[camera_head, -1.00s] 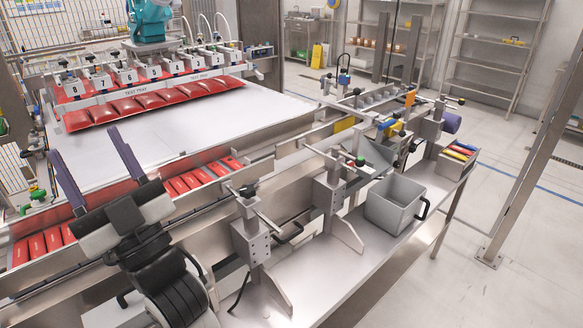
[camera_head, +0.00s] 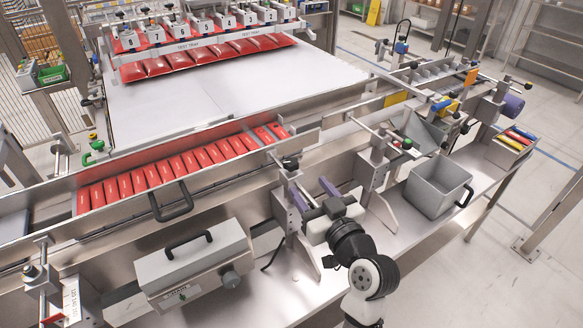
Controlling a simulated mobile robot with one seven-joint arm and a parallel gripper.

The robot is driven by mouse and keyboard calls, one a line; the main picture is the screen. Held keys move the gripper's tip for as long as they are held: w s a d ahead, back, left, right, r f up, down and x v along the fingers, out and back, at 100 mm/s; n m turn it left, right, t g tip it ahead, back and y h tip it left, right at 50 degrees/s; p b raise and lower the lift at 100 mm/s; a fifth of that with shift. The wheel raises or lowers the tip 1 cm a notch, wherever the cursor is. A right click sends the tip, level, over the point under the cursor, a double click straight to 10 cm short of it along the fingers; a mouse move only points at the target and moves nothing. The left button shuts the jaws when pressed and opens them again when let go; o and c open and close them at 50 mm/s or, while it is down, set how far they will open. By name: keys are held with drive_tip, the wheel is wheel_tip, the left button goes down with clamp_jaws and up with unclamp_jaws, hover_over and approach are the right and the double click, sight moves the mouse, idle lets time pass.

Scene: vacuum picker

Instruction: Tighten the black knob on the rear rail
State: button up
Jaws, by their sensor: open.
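My gripper (camera_head: 314,191) has two purple fingers spread apart, with nothing seen between them. It is beside the steel bracket (camera_head: 294,215) on the front side of the conveyor. A black knob (camera_head: 290,162) tops this bracket, a little above and left of the fingertips and apart from them. Another dark knob (camera_head: 381,130) sits on the bracket to the right. A third (camera_head: 30,271) is at the far left bracket. I cannot tell from this view which of these belongs to the rear rail (camera_head: 190,152), which runs behind the red packs.
Red packs (camera_head: 185,165) fill the conveyor channel. A black handle (camera_head: 172,202) and a grey box (camera_head: 195,262) with a handle are left of my gripper. A grey bin (camera_head: 437,185) stands on the bench to the right.

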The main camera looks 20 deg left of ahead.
sight(295, 167)
drive_tip(key=shift+w+a+f+b, duration=0.25)
drive_tip(key=shift+w+a+b, duration=0.45)
drive_tip(key=shift+b, duration=2.55)
drive_tip(key=x, duration=0.2)
drive_tip(key=p+x, duration=0.1)
drive_tip(key=x, duration=0.2)
drive_tip(key=p+x, duration=0.1)
drive_tip(key=x, duration=0.2)
drive_tip(key=shift+w+a+r, duration=0.1)
drive_tip(key=shift+a+r, duration=0.05)
drive_tip(key=shift+r, duration=0.1)
drive_tip(key=c, duration=0.9)
drive_tip(key=shift+c, duration=0.2)
